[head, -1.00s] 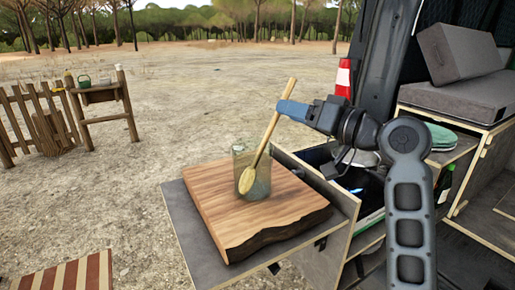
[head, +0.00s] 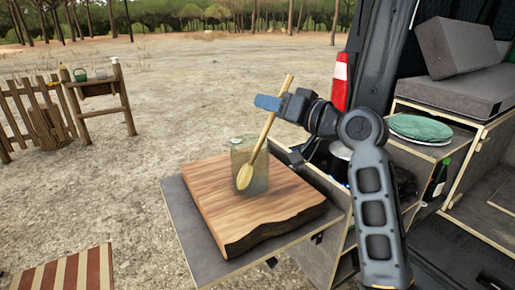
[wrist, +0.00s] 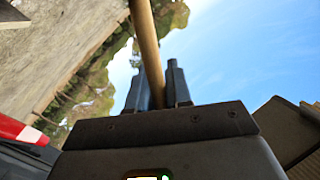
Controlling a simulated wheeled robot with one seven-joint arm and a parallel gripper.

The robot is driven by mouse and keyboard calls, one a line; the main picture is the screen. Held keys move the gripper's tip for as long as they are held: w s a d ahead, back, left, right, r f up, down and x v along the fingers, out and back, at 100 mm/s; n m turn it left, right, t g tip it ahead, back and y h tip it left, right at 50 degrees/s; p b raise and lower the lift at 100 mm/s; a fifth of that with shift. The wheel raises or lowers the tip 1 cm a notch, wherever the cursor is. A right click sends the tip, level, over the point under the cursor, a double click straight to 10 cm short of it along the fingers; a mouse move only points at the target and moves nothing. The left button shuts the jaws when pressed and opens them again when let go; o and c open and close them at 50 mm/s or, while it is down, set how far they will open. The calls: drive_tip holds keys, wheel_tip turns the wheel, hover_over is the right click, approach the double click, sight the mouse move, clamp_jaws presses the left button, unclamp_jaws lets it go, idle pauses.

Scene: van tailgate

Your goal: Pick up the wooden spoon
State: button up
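The wooden spoon (head: 267,133) leans in a greenish see-through jar (head: 261,180), its bowl low in the jar and its handle slanting up to the right past the rim. The jar stands on a thick wooden board (head: 215,190). My gripper (head: 268,102) is at the upper handle, above the jar, with its blue fingertips reaching past it. In the wrist view the handle (wrist: 147,45) runs between the two close-set fingers (wrist: 158,88) and fills the narrow gap, so the gripper looks shut on it. The spoon's bowl is out of the wrist view.
The board lies on a grey pull-out shelf (head: 186,222) of the van. An open drawer or box (head: 325,185) lies right of it, below my arm. Open sandy ground lies to the left.

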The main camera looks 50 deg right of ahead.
clamp_jaws()
